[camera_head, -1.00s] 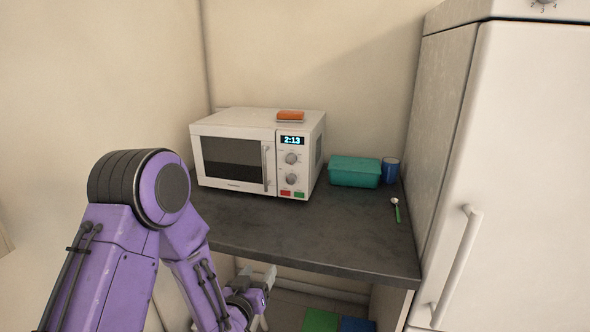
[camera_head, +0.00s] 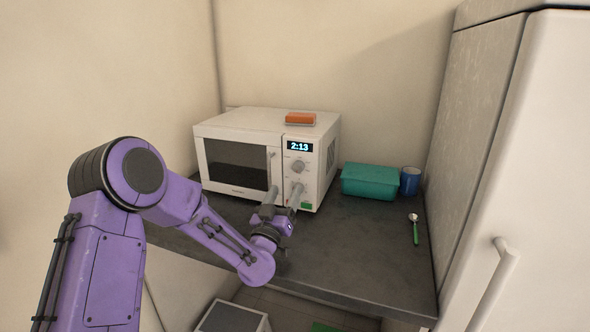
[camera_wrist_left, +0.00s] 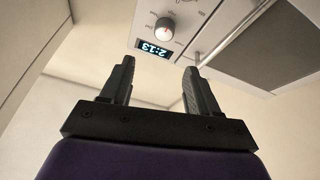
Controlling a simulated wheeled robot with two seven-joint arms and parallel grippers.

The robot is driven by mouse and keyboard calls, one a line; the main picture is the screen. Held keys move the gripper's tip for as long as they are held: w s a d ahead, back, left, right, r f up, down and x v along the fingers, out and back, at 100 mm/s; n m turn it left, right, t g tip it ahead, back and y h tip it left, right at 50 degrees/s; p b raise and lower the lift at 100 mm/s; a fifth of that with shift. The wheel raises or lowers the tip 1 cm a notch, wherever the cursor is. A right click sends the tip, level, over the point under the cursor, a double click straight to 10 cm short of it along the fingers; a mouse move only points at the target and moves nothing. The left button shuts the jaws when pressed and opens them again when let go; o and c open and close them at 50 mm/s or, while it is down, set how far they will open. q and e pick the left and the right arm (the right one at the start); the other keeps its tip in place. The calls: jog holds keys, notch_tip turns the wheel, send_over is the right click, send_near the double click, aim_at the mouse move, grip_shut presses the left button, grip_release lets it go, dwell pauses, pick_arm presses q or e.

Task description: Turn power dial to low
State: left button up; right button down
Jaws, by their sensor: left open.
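The white microwave (camera_head: 240,121) stands on the dark counter, its clock reading 2:13. The upper dial (camera_head: 299,165) on its control panel is visible. The lower dial is hidden behind my left gripper (camera_head: 284,190). That gripper is open and empty, its two fingers pointing at the lower part of the panel. In the left wrist view the panel appears upside down, with a dial with a red mark (camera_wrist_left: 164,29) beyond the open fingers (camera_wrist_left: 158,66) and apart from them. I cannot read its setting. My right gripper is not in view.
An orange sponge (camera_head: 300,118) lies on the microwave. A teal container (camera_head: 370,181), a blue cup (camera_head: 410,181) and a green-handled spoon (camera_head: 415,232) are to its right. The counter (camera_head: 345,248) is clear in front. A white fridge (camera_head: 530,150) stands at the right.

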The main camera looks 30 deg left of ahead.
aim_at(297, 169)
pick_arm(q)
jog(key=p+x, duration=0.1)
jog(key=x, duration=0.2)
jog(key=f+x, duration=0.1)
jog(key=x, duration=0.1)
jog(key=p+x, duration=0.1)
jog(key=x, duration=0.2)
jog(key=shift+w+a+f+p, duration=0.15)
jog(key=shift+w+a+p, duration=0.15)
jog(key=shift+w, duration=0.6)
jog(key=c, duration=1)
jog(key=shift+c, duration=0.2)
